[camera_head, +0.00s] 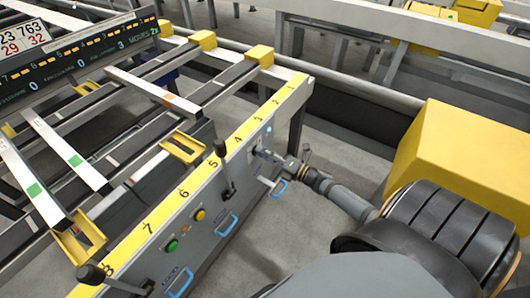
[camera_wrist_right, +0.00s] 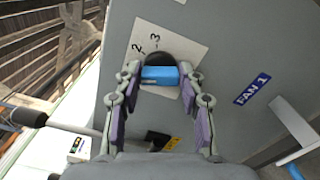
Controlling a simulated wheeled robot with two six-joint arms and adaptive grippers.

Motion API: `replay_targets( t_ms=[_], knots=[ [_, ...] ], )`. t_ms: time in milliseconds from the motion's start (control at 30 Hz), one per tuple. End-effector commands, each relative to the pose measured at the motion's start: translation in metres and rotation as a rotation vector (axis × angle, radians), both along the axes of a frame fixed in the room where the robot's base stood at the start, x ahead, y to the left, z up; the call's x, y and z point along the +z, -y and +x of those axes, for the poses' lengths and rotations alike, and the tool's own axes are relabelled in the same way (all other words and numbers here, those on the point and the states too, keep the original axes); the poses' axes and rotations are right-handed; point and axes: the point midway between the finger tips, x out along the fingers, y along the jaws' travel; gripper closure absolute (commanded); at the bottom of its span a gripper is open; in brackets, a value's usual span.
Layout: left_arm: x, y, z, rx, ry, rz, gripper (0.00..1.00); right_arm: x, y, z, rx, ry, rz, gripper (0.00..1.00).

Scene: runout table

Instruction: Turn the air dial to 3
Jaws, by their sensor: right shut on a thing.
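The air dial (camera_wrist_right: 156,57) is black on a white plate (camera_wrist_right: 181,36) with the numbers 2 and 3, on a grey panel in the right wrist view. A blue bar (camera_wrist_right: 160,75) stands out from the dial's front. My right gripper (camera_wrist_right: 158,78) is shut on this bar, one finger at each side. The fingers hide part of the plate, and I cannot tell which number the dial points to. In the head view my right gripper (camera_head: 267,157) meets the panel's side near the far end, and the dial is mostly hidden. My left gripper is not in view.
A FAN 1 label (camera_wrist_right: 252,89) is right of the dial. Black-knobbed levers (camera_head: 222,150), green (camera_head: 172,246) and yellow (camera_head: 200,214) buttons and blue handles line the panel (camera_head: 228,200). A yellow box (camera_head: 458,150) stands at right, near my arm.

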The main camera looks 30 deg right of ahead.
Motion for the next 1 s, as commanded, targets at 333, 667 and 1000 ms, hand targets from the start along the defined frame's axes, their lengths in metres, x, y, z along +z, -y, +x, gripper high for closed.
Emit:
replay_targets(
  t_ms=[333, 667, 1000],
  knots=[
    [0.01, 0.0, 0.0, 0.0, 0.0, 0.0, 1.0, 0.0, 0.001, 0.0, -0.001, -0.126, 0.304, 0.92],
    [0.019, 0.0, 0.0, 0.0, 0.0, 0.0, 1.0, -0.002, 0.0, 0.0, -0.001, -0.247, 0.594, 0.92],
    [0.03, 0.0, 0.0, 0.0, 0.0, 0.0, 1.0, -0.003, 0.0, 0.0, -0.003, -0.37, 0.889, 0.92]
  ],
)
